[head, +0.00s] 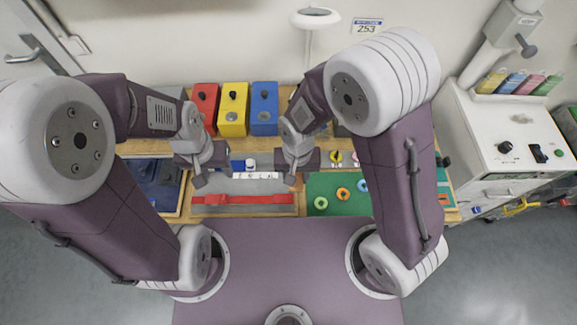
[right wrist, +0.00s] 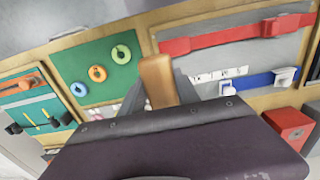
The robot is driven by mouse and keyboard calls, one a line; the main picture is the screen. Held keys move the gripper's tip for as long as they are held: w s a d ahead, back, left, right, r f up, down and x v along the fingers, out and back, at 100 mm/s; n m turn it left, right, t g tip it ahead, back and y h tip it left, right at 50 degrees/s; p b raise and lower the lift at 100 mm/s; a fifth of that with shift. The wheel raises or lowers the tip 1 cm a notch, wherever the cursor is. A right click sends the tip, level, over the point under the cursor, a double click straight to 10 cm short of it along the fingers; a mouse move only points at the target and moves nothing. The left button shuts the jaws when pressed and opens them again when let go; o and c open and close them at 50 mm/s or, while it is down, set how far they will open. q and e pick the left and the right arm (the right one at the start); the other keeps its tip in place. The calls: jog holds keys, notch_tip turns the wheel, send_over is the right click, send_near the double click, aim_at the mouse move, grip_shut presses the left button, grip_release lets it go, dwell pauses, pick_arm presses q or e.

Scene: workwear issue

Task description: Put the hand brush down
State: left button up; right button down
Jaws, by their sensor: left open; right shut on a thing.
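The hand brush shows in the right wrist view only as a wooden orange-brown handle (right wrist: 157,78) standing up between my right gripper's fingers. Its other end is hidden, and I cannot make it out in the head view. My right gripper (head: 293,180) is shut on it above the middle of the workbench (head: 150,146), near the right edge of a grey panel. My left gripper (head: 200,182) is open and empty over the left part of the same panel.
Red (head: 205,105), yellow (head: 233,110) and blue bins (head: 264,108) stand along the back. A red belt (head: 240,199) lies on the grey panel. A green mat (head: 330,185) with several rings lies right, a blue tray (head: 158,180) left. A white cabinet (head: 490,130) stands far right.

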jog(key=w+f, duration=0.1)
jog(key=w, duration=0.1)
jog(key=w+a+f+p, duration=0.1)
jog(key=w+f, duration=0.1)
jog(key=w, duration=0.1)
jog(key=w+a+f, duration=0.1)
jog(key=w+f, duration=0.1)
jog(key=w, duration=0.1)
jog(key=shift+w+a, duration=0.15)
jog(key=shift+a, duration=0.1)
jog(key=shift+w+a+f, duration=0.15)
jog(key=shift+w, duration=0.05)
jog(key=f, duration=0.1)
jog(key=f+p, duration=0.1)
jog(key=f, duration=0.1)
jog(key=shift+s+d+f, duration=0.1)
jog(key=shift+d+f, duration=0.1)
jog(key=shift+f, duration=0.1)
jog(key=shift+a+f, duration=0.15)
jog(key=shift+f, duration=0.15)
jog(key=shift+f, duration=0.2)
jog(key=c, duration=0.9)
grip_release()
jog(key=shift+r, duration=0.1)
jog(key=shift+r, duration=0.1)
